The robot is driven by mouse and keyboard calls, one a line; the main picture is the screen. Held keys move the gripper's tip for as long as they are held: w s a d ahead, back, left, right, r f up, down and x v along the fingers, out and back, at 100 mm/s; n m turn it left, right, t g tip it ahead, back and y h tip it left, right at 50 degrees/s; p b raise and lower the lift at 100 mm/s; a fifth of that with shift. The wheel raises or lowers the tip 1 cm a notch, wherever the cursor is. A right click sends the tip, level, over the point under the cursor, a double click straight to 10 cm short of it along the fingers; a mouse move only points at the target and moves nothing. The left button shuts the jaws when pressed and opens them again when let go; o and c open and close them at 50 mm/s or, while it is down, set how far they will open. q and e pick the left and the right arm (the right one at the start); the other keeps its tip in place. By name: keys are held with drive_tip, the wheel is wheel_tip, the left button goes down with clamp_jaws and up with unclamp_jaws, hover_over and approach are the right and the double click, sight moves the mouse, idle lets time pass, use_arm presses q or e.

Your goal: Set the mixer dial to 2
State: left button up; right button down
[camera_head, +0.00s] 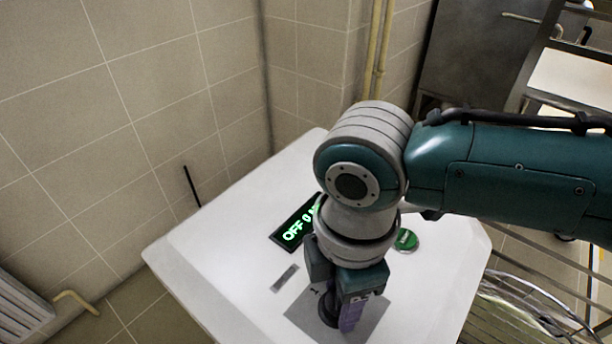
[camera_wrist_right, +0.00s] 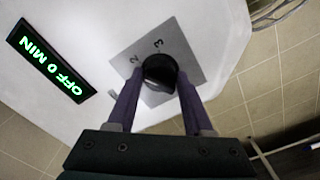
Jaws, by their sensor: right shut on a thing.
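The mixer dial is a round black knob (camera_wrist_right: 160,70) on a grey square plate (camera_wrist_right: 182,50). In the wrist view the plate shows the printed numbers 2 and 3 beyond the knob; its other marks are hidden. The dial's pointer cannot be made out, so its setting is unclear. My right gripper (camera_wrist_right: 159,82) has its purple fingers on both sides of the knob and is shut on it. In the head view my right gripper (camera_head: 345,312) points down at the plate (camera_head: 372,322) and hides most of the dial. My left gripper is not in view.
The white panel (camera_head: 215,262) carries a black display (camera_head: 293,232) reading OFF 0 in green, with MIN also showing in the wrist view. A green button (camera_head: 405,240) and a small grey slot (camera_head: 285,278) are on the panel. A tiled wall (camera_head: 80,130) stands behind.

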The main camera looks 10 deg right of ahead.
drive_tip(key=shift+c, duration=1.4)
unclamp_jaws()
wheel_tip(320, 180, up, 10)
drive_tip(key=p, duration=0.3)
drive_tip(key=shift+p, duration=0.35)
